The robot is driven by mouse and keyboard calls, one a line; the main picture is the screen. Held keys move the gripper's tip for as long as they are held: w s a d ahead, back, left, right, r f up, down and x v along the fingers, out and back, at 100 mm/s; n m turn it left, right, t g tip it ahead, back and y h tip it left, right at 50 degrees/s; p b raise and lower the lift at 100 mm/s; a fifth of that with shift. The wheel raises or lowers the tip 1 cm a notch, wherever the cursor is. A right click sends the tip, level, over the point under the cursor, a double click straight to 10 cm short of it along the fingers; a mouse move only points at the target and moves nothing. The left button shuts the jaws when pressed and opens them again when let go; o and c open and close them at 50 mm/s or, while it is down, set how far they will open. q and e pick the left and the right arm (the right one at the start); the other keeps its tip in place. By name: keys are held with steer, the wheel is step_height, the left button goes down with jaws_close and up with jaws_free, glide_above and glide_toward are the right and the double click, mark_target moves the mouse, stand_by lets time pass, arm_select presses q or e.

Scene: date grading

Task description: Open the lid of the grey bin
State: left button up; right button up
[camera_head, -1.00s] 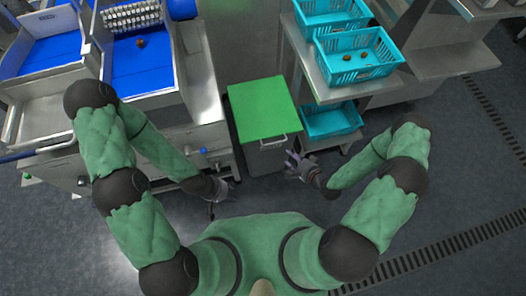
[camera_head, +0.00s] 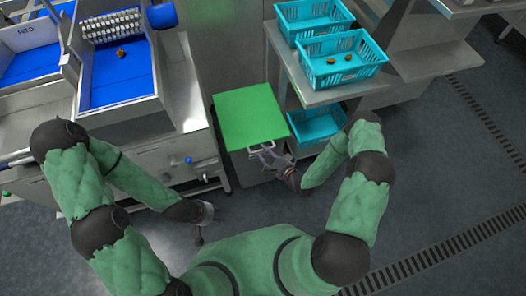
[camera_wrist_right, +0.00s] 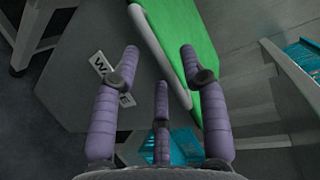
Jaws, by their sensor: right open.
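The grey bin (camera_head: 244,169) stands on the floor in the middle, its green lid (camera_head: 248,112) lying flat and shut. A pale bar handle (camera_head: 262,146) runs along the lid's near edge. My right gripper (camera_head: 267,154) is at this handle. In the right wrist view, the gripper (camera_wrist_right: 160,62) is open, and the handle (camera_wrist_right: 155,45) passes just beyond and partly between its purple fingers; I cannot tell whether they touch. The lid (camera_wrist_right: 185,30) and the bin's labelled front (camera_wrist_right: 80,70) also show there. My left gripper (camera_head: 204,213) hangs low left of the bin, its fingers unclear.
A steel sorting machine with a blue bed (camera_head: 118,75) stands left of the bin. A steel rack (camera_head: 290,65) with turquoise crates (camera_head: 342,72) stands close on the right; a lower crate (camera_head: 316,124) sits beside the bin. The floor in front is free.

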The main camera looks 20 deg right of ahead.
steer(key=shift+x, duration=0.95)
jaws_close()
